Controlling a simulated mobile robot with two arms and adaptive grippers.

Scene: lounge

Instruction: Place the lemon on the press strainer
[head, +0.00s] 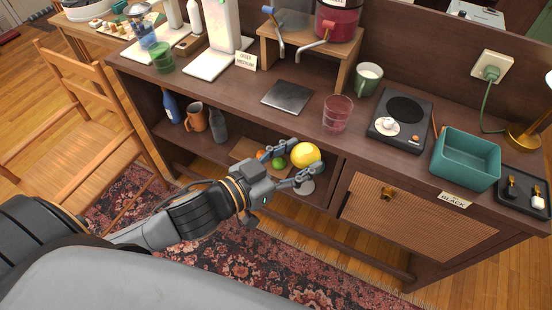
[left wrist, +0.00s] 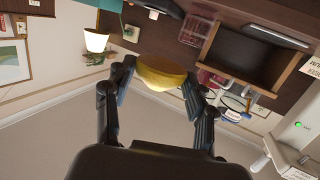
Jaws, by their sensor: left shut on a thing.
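The yellow lemon (head: 306,156) is between the fingers of my left gripper (head: 298,164), in front of the counter's open lower shelf. In the left wrist view the lemon (left wrist: 162,72) sits between the two fingertips, with a finger on each side. My left gripper is shut on it. I cannot clearly make out the press strainer. A blue device with a metallic top (head: 146,34) stands at the far left of the counter, but I cannot tell whether it is the press. My right gripper is not in view.
A green lime (head: 279,163) lies on a board on the lower shelf, beside an orange pitcher (head: 196,117) and bottles. A chair (head: 88,125) stands at left.

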